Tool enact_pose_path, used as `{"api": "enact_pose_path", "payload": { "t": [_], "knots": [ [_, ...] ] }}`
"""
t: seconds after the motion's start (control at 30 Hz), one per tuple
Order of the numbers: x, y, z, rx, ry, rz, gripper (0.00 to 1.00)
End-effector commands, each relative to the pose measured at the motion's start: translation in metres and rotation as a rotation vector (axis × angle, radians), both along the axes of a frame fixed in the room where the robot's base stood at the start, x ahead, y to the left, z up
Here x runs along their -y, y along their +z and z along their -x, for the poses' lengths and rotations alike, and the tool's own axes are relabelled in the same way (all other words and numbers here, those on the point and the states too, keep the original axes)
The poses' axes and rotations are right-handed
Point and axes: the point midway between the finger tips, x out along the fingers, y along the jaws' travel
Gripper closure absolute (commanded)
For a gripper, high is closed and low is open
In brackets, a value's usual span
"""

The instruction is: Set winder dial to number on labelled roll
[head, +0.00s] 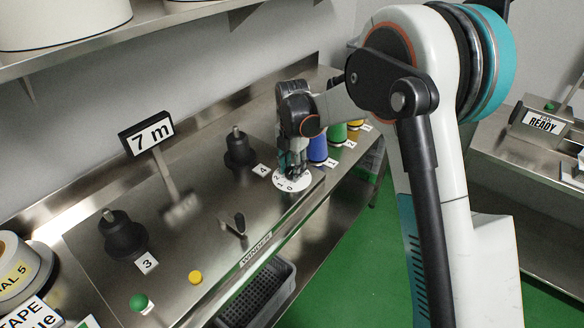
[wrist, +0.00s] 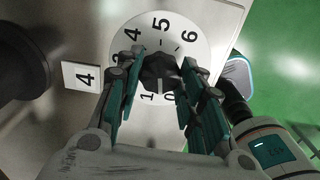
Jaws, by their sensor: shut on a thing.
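The winder dial is a white numbered disc (head: 292,180) at the far right end of the steel winder top. In the wrist view the dial (wrist: 191,60) shows 4, 5 and 6 along its top and 1 and 0 at the bottom. My gripper (wrist: 161,84) is shut on the dark knob (wrist: 160,68) at the dial's centre. My gripper also shows in the head view (head: 291,170), covering the knob. I cannot tell which number the knob points at. A white roll (head: 18,268) at the left edge has a yellow label ending in "AL 5".
A sign (head: 150,138) reads "7 m". Black spindles stand by plates 3 (head: 125,240) and 4 (head: 239,150). A crank (head: 238,223), green button (head: 139,301) and yellow button (head: 195,277) are in front. Blue (head: 317,149), green and yellow spools stand beyond the dial.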

Motion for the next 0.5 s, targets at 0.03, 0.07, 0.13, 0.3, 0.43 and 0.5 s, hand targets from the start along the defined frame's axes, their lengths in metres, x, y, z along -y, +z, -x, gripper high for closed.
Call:
{"api": "enact_pose_path", "payload": {
  "t": [0.03, 0.07, 0.13, 0.3, 0.43, 0.5],
  "knots": [
    [-0.0001, -0.0001, 0.0000, 0.000, -0.042, 0.000, 0.89],
    [-0.0001, -0.0001, 0.0001, 0.000, -0.070, 0.000, 0.89],
    [-0.0001, 0.0000, 0.0001, 0.000, -0.138, 0.000, 0.89],
    [-0.0001, 0.0000, 0.0001, 0.000, -0.300, 0.000, 0.89],
    [0.0000, 0.0001, 0.0001, 0.000, -0.423, 0.000, 0.89],
    [0.0000, 0.0001, 0.0001, 0.000, -0.489, 0.000, 0.89]
  ]
}}
